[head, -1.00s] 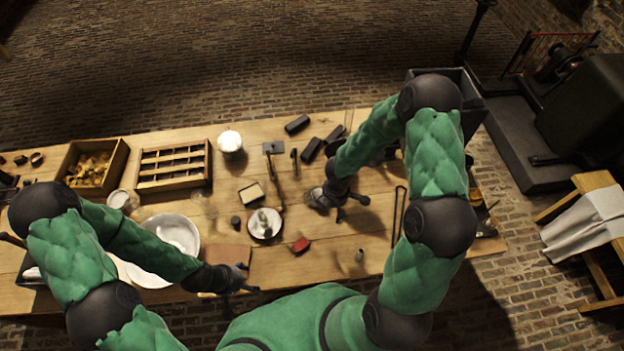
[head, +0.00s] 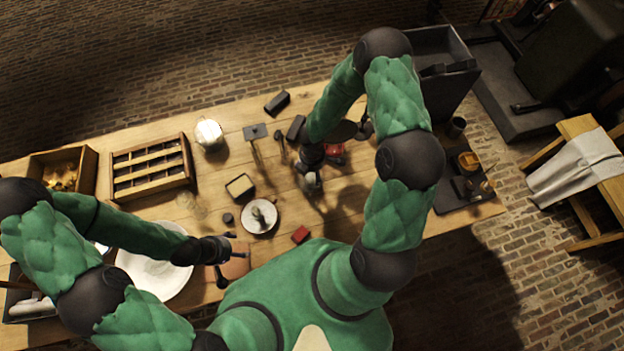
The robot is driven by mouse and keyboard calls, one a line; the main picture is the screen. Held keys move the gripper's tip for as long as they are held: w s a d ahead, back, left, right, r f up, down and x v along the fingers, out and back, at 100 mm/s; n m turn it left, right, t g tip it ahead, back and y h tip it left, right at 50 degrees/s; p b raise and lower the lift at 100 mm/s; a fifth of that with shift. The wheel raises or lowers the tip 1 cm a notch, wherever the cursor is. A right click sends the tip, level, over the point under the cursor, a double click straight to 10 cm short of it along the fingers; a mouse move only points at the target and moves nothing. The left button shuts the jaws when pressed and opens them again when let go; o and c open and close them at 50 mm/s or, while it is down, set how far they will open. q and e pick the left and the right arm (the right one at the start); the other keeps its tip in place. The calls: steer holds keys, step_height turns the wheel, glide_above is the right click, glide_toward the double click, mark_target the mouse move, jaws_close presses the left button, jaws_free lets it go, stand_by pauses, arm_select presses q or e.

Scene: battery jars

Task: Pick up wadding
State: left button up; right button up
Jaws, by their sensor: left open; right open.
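I cannot pick out the wadding for certain. A white, rounded jar-like thing (head: 209,134) stands at the back of the table, right of the slotted wooden tray. My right gripper (head: 327,172) points down over the middle of the table, open. A small pale thing (head: 312,183) shows at its fingers; I cannot tell whether they touch. My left gripper (head: 230,258) is open and empty, low over a brown board (head: 237,268) near the front edge, just right of a large white bowl (head: 160,277).
A slotted wooden tray (head: 150,168) and a wooden box (head: 88,170) of yellowish pieces stand at left. A white saucer (head: 270,227) holds a small dark thing. A red block (head: 300,235) lies near the front. A dark tray (head: 450,203) and large dark bin (head: 462,82) are at right.

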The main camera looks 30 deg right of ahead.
mark_target(312, 177)
steer(key=f, duration=0.5)
steer(key=shift+s+a+b, duration=0.1)
steer(key=shift+s+b, duration=0.1)
steer(key=shift+b, duration=0.15)
steer(key=shift+c, duration=0.3)
steer(key=c, duration=0.8)
